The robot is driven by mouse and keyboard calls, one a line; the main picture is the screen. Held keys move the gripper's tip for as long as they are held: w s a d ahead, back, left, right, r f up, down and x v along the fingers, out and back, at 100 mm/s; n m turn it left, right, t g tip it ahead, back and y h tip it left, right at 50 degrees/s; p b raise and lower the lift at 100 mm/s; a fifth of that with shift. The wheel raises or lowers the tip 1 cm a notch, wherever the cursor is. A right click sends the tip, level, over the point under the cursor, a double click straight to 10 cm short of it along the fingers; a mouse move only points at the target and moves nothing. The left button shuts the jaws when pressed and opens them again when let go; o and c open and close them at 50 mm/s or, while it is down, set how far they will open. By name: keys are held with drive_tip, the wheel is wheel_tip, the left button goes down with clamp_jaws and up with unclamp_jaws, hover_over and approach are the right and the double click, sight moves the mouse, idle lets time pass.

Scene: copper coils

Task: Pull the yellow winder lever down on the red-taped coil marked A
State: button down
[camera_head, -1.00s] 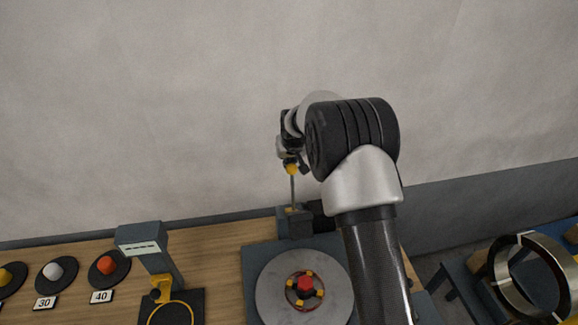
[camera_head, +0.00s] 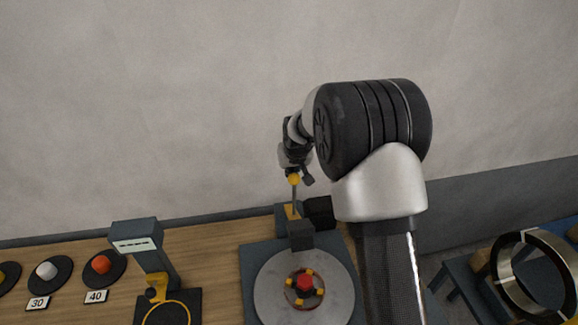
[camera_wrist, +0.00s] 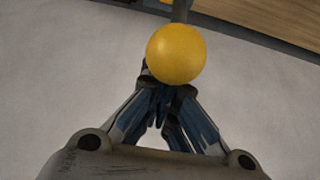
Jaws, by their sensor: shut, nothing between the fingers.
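The winder lever is a thin grey rod with a round yellow knob (camera_head: 294,179), standing nearly upright at the back of the winder. Its knob also shows large in the wrist view (camera_wrist: 176,54). My gripper (camera_wrist: 165,92) is shut and empty, its fingertips right at the knob's near edge; contact is not certain. In the head view my gripper (camera_head: 301,172) is by the knob, partly hidden by my arm. The winder's grey round plate (camera_head: 275,290) has a red hub (camera_head: 304,282) with yellow blocks around it. No mark A is readable, and no red-taped coil is clearly visible.
A dark grey block (camera_head: 300,235) stands at the lever's foot. A grey stand with a display (camera_head: 136,237) and a yellow ring is on the wooden bench at left, beside coloured pieces on dark discs labelled 30 and 40. A metal ring (camera_head: 506,270) is at right.

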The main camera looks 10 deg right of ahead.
sight(295, 194)
drive_tip(key=shift+s+f+b, duration=0.2)
drive_tip(key=shift+s+b, duration=0.05)
drive_tip(key=shift+s, duration=0.4)
drive_tip(key=shift+s+f+b, duration=0.15)
drive_tip(key=shift+s+b, duration=0.1)
drive_tip(key=shift+s, duration=0.35)
drive_tip(key=s+f+b, duration=0.1)
drive_tip(key=s+b, duration=0.1)
drive_tip(key=s+f+b, duration=0.1)
drive_tip(key=s+f, duration=0.1)
drive_tip(key=shift+s+b, duration=0.1)
drive_tip(key=shift+b, duration=0.3)
drive_tip(key=shift+s+f+b, duration=0.2)
drive_tip(key=shift+s+b, duration=0.15)
drive_tip(key=shift+s, duration=0.3)
drive_tip(key=shift+f, duration=0.1)
